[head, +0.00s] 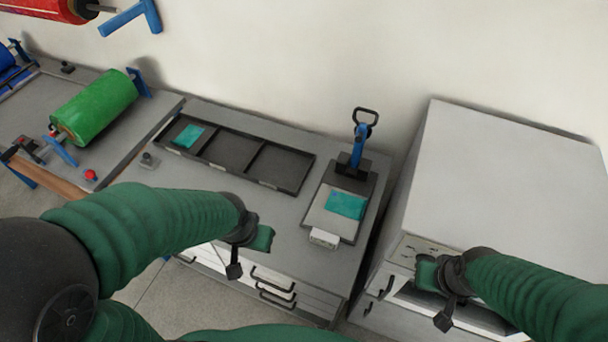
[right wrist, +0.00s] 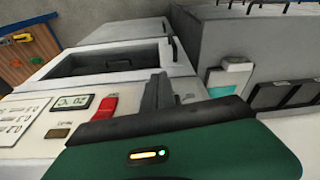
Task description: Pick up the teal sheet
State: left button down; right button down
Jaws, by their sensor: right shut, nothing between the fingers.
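One teal sheet (head: 346,204) lies flat on the grey plate of a small press with an upright blue lever (head: 358,146), at the right of the workbench. Another teal piece (head: 188,136) lies in the left compartment of a black tray (head: 250,183). In the right wrist view, a small teal patch (right wrist: 222,91) shows at the right. My left gripper (head: 235,270) hangs in front of the bench, left of the press and apart from both teal pieces; its fingers are too small to judge. My right gripper (head: 443,320) is shut and empty, by the white cabinet's front.
A large white cabinet (head: 500,170) stands right of the bench, with a control panel showing a display (right wrist: 72,102) and a red switch (right wrist: 102,106). A green roll (head: 95,107) sits on the left table. The tray's middle and right compartments look empty.

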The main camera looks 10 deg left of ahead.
aim_at(341, 203)
jog(key=k, duration=0.4)
jog(key=k+u, duration=0.3)
jog(key=u, duration=0.15)
jog(key=k+j+u, duration=0.15)
jog(key=u, duration=0.25)
jog(key=k+j+u, duration=0.25)
jog(key=u, duration=0.2)
jog(key=i+l+u, duration=0.15)
jog(key=l, duration=0.4)
jog(key=i+l+u, duration=0.1)
jog(key=l, duration=0.45)
jog(key=i+l+u, duration=0.15)
jog(key=l, duration=0.4)
jog(key=l+u, duration=0.1)
jog(key=l, duration=0.5)
